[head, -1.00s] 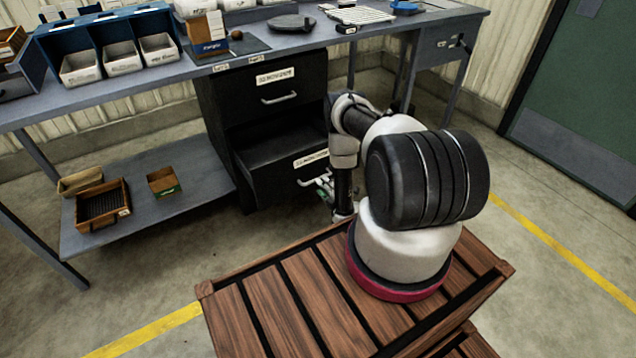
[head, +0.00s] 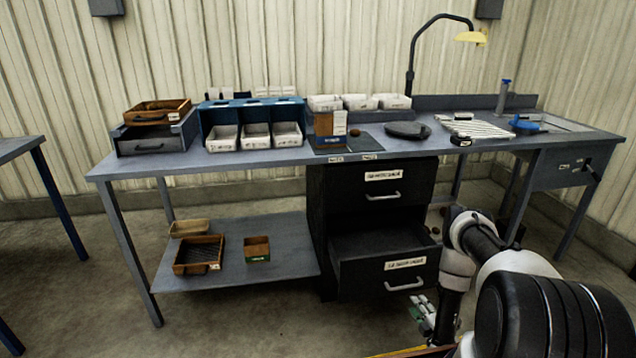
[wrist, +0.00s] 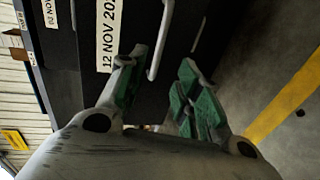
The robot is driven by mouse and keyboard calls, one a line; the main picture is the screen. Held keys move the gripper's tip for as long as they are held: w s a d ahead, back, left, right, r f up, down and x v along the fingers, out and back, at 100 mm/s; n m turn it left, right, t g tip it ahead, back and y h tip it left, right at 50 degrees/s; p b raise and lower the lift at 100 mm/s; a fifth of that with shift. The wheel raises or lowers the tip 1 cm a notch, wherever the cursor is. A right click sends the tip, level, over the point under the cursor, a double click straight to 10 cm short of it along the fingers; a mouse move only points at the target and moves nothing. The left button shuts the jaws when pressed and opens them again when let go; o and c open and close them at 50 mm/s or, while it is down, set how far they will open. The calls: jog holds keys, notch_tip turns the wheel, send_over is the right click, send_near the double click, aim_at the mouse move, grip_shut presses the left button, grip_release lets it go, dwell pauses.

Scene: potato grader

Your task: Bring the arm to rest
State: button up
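My arm reaches down in front of the workbench at the right of the head view. My gripper (head: 424,314) hangs low, just below and beside the handle (head: 404,284) of the lower drawer (head: 388,266). In the wrist view my gripper (wrist: 160,92) shows two green-padded fingers spread apart, with nothing held between them. The drawer handle (wrist: 161,42) shows beyond the fingers, near the dated label (wrist: 108,35); I see no grip on it. The lower drawer stands pulled out; the upper drawer (head: 385,188) is shut.
The workbench (head: 250,162) carries blue-racked white bins (head: 255,136), a wooden tray (head: 158,112), a dark round plate (head: 407,130) and a lamp (head: 470,37). The low shelf (head: 280,252) holds small boxes. Open floor (head: 250,320) lies in front; a yellow line (wrist: 285,105) crosses it.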

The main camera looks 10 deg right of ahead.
jog(key=s+a+f+m+g, duration=0.2)
jog(key=s+f+m+g, duration=0.5)
jog(key=s+f, duration=0.4)
jog(key=s+d+r+m+g, duration=0.1)
jog(key=s+m+g, duration=0.15)
jog(key=g, duration=0.25)
notch_tip(320, 180, up, 35)
jog(key=s+d+m+g, duration=0.2)
jog(key=m+g, duration=0.5)
jog(key=m, duration=0.1)
jog(key=s+a+r+t, duration=0.2)
jog(key=s+a+r, duration=0.1)
jog(key=r, duration=0.9)
jog(key=s+a+r+t, duration=0.3)
jog(key=s+a+r, duration=0.1)
jog(key=r, duration=0.9)
jog(key=s+a+r+t, duration=0.2)
jog(key=s+a+r, duration=0.2)
jog(key=r, duration=0.8)
jog(key=shift+r+t+h, duration=0.3)
jog(key=shift+t, duration=0.1)
